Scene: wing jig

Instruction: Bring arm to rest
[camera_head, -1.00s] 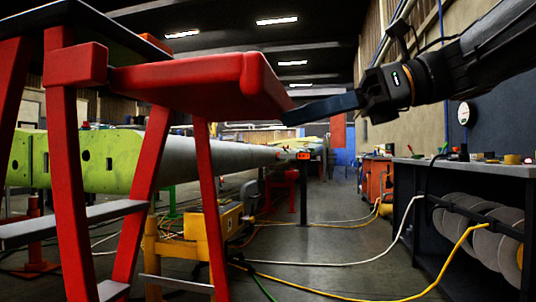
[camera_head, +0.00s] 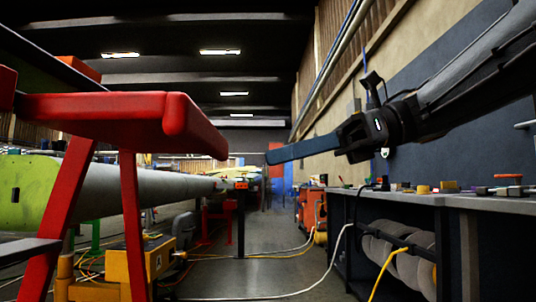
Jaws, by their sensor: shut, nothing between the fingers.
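My arm reaches in from the upper right in the head camera view. My gripper (camera_head: 272,158) points left, with its long dark fingers together and nothing between them. It hangs in the air above the aisle, to the right of the red stand's top and apart from it in the picture.
A red stand (camera_head: 120,115) fills the left side. Behind it lies a long green and grey wing part (camera_head: 110,190). A workbench (camera_head: 440,198) with small items and several grey reels (camera_head: 400,255) stands at right. Cables (camera_head: 280,295) cross the otherwise open aisle floor.

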